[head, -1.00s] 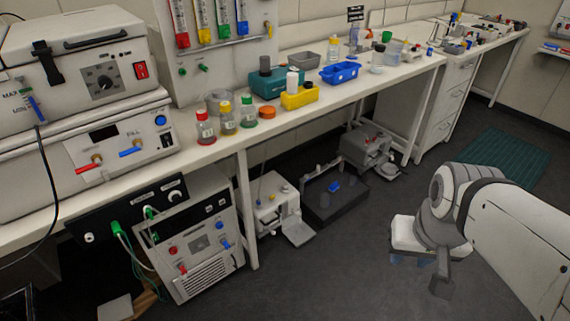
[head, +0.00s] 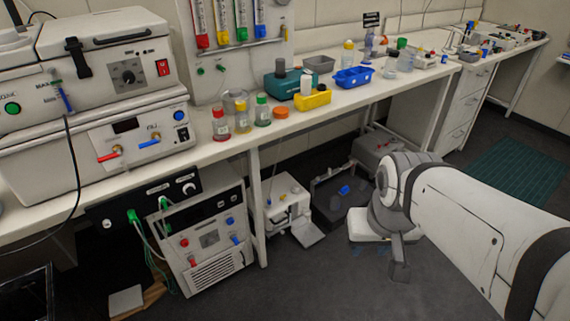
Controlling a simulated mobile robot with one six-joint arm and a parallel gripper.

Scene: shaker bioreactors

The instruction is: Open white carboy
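No white carboy can be made out for certain. A small white bottle (head: 307,83) stands in a yellow tray (head: 310,101) on the bench, too small to identify as the carboy. My arm reaches in from the right, over the floor in front of the bench.
Bottles with red (head: 221,124), yellow (head: 242,115) and green (head: 262,110) caps stand on the bench, near a blue tray (head: 353,78). A white device (head: 289,209) and a black tray-like unit (head: 340,203) stand on the floor beneath.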

